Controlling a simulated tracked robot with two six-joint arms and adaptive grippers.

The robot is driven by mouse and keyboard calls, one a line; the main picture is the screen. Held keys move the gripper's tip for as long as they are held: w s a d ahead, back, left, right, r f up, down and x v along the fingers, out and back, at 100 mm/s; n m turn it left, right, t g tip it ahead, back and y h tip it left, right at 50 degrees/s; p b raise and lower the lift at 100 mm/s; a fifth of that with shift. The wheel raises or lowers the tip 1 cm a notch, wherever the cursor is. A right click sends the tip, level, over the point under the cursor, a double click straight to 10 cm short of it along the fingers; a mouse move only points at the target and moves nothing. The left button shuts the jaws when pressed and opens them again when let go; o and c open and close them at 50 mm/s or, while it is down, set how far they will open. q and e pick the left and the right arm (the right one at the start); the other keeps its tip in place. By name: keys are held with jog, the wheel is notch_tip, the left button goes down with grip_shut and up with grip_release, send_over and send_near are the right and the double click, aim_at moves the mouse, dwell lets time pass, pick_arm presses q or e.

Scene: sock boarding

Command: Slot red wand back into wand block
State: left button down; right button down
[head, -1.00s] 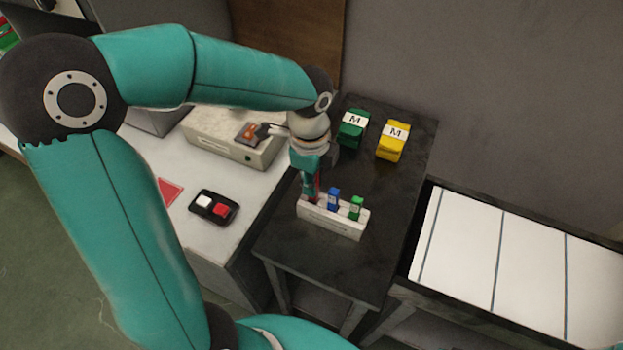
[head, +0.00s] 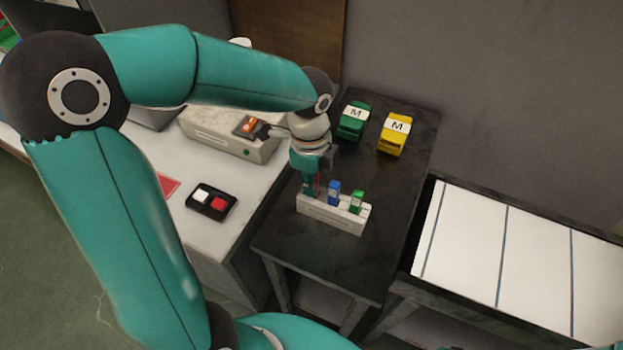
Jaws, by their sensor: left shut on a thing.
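The white wand block (head: 335,215) stands on the dark side table. A blue wand (head: 334,190) and a green wand (head: 356,200) stand upright in its middle and right parts. My left gripper (head: 311,190) points down at the block's left end and is shut on the red wand (head: 318,184). Only a thin red strip of the wand shows beside the fingers. Its lower end is hidden, so I cannot tell how deep it sits in the block. My right gripper is not in view.
A green pack (head: 354,121) and a yellow pack (head: 394,134) marked M stand behind on the dark table (head: 330,267). At left, a white counter holds a switch box (head: 212,202) and a pale machine (head: 215,134). A white panelled tray (head: 470,240) is at right.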

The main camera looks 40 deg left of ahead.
pick_arm(q)
jog(key=shift+f+b, duration=0.5)
jog(key=shift+f, duration=0.2)
jog(key=c, duration=1.1)
grip_release()
jog(key=shift+o, duration=0.2)
jog(key=shift+r, duration=0.15)
notch_tip(320, 180, up, 10)
jog(key=shift+a+r, duration=0.1)
jog(key=shift+r, duration=0.75)
jog(key=shift+s, duration=0.1)
